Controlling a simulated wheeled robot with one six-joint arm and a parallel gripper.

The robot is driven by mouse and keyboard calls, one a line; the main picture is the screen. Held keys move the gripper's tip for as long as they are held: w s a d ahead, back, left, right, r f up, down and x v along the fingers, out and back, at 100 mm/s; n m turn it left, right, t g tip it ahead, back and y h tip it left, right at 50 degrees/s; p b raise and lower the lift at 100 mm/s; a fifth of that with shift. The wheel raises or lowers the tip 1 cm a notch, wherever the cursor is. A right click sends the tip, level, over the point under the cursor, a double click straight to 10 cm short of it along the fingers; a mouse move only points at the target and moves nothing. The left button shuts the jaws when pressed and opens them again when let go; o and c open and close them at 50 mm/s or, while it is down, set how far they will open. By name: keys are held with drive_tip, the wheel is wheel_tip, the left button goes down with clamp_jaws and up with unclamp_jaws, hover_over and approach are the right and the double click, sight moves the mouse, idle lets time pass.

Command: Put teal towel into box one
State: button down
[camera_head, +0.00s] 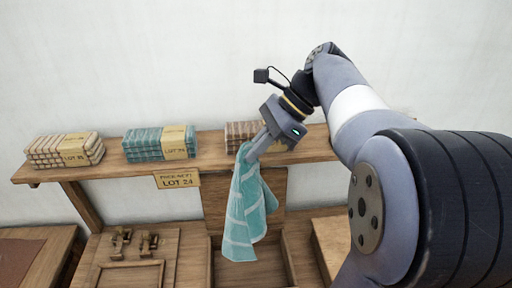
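My gripper (257,151) is shut on the teal towel (246,212). The towel has pale stripes and hangs down from the fingertips, in front of the wooden shelf. Its lower end hangs over or in front of an open wooden compartment (222,270) below the shelf. I cannot tell whether the towel touches it. No box marked "one" can be read in this view.
The shelf (213,153) carries a beige stack (50,151), a teal stack (143,145) and a brown stack (240,130), each with a paper label. A "LOT 24" sign (178,180) hangs from the shelf edge. Small wooden fittings (147,244) stand at lower left.

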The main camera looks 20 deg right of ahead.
idle(0.4)
drive_tip(key=s, duration=0.7)
drive_tip(key=shift+d, duration=0.3)
drive_tip(key=shift+w+f, duration=0.1)
idle(0.7)
wheel_tip(320, 180, down, 8)
drive_tip(key=w+b, duration=0.3)
drive_tip(key=shift+d+f, duration=0.25)
drive_tip(key=s+f+b, duration=0.3)
drive_tip(key=f+b, duration=0.3)
drive_tip(key=f, duration=0.7)
drive_tip(key=s+a+f+b, duration=0.1)
drive_tip(key=s+f+b, duration=0.2)
drive_tip(key=f+b, duration=0.4)
drive_tip(key=shift+f, duration=2.95)
